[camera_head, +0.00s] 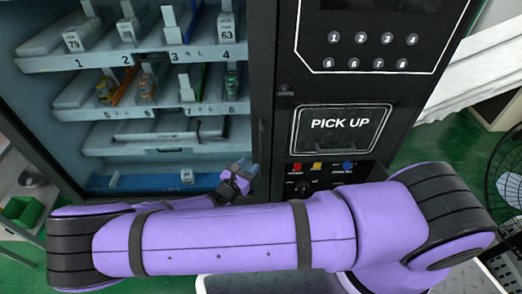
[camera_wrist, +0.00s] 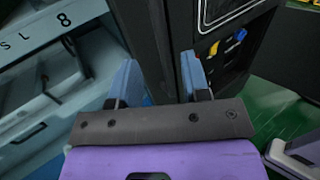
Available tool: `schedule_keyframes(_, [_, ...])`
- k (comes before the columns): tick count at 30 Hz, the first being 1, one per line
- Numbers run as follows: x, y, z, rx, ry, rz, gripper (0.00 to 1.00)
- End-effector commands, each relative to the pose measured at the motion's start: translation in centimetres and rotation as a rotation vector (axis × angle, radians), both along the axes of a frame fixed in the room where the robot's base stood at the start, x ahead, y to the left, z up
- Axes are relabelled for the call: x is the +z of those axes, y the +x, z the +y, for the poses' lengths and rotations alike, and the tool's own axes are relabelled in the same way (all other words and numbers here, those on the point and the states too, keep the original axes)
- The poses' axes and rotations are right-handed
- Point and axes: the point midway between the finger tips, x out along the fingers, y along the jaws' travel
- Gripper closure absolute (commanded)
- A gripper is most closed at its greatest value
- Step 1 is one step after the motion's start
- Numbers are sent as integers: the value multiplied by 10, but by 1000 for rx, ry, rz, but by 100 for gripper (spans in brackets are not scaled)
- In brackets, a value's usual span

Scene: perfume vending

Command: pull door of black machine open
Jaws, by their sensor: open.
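The black machine (camera_head: 279,92) stands ahead, with lit shelves on its left and a control panel on its right. Its display door appears to be the left part, with a dark frame edge (camera_head: 262,60) next to the panel; I cannot tell for sure if it is fully shut. My gripper (camera_head: 240,172) is at the lower right corner of the display, near this edge. In the wrist view its two blue fingers (camera_wrist: 160,80) are apart, with a black vertical post (camera_wrist: 158,45) showing between them. I cannot tell whether they touch it.
The panel holds number buttons (camera_head: 373,51), a PICK UP hatch (camera_head: 341,129) and small coloured buttons (camera_head: 318,166). Shelves with several small items fill the display. A green bin (camera_head: 22,210) stands at the left, and a wire basket (camera_head: 508,175) at the right.

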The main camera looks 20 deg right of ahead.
Motion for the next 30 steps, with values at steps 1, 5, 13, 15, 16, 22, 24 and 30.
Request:
schedule_keyframes(1, [0,5,-8,-2,-2,0,57])
schedule_keyframes(5, [0,20,-27,-3,-3,0,57])
schedule_keyframes(13, [0,45,-58,-2,-2,1,57])
schedule_keyframes(15, [0,49,-63,-2,0,0,57])
schedule_keyframes(16, [0,50,-65,-2,0,0,57])
schedule_keyframes(22, [0,54,-69,-1,1,1,57])
schedule_keyframes(24, [0,54,-69,-1,1,1,57])
schedule_keyframes(30, [0,54,-69,-1,1,1,73])
